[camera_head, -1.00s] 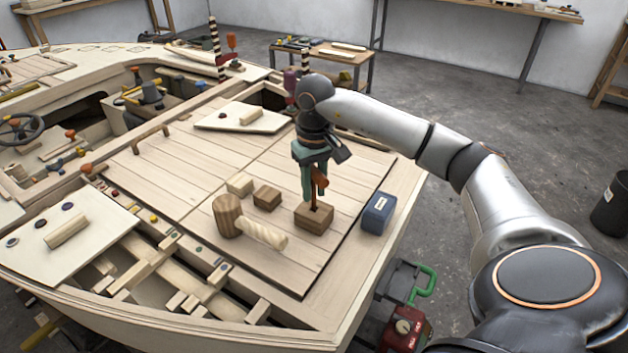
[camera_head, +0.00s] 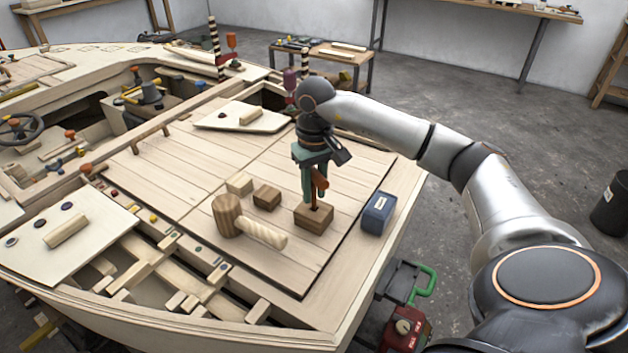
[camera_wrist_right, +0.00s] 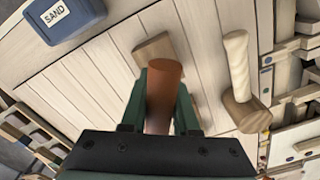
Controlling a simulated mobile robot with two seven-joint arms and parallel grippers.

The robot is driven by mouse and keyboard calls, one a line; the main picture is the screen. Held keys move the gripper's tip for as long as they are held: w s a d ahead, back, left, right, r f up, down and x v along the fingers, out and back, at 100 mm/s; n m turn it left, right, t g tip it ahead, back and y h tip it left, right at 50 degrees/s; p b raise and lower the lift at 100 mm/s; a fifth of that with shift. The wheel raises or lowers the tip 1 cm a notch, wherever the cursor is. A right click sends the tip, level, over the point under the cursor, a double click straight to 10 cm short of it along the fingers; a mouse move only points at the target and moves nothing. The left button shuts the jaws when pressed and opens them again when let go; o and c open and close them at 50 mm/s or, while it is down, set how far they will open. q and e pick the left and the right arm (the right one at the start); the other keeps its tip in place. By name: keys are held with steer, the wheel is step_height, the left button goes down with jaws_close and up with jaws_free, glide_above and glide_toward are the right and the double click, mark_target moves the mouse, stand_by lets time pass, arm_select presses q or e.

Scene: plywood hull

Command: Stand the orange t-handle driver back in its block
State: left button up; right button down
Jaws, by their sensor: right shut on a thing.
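The orange t-handle driver (camera_head: 319,181) is upright over its wooden block (camera_head: 314,216) on the deck planks. Its orange handle also shows in the right wrist view (camera_wrist_right: 164,88), between the green fingers. My right gripper (camera_head: 315,190) points down and is shut on the handle. The driver's shaft runs down to the dark hole in the block's top; how deep it sits I cannot tell. In the right wrist view the block (camera_wrist_right: 154,48) shows partly behind the handle. My left gripper is not in view.
A wooden mallet (camera_head: 230,215) lies left of the block, with two small wood blocks (camera_head: 267,196) (camera_head: 240,184) behind it. A blue box (camera_head: 379,212) marked SAND (camera_wrist_right: 62,18) stands close on the right. Open hull bays lie at front left.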

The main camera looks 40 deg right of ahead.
steer(key=shift+f, duration=0.25)
stand_by(0.6)
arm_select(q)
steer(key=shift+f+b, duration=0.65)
arm_select(e)
steer(key=shift+f, duration=0.85)
steer(key=c, duration=0.6)
jaws_free()
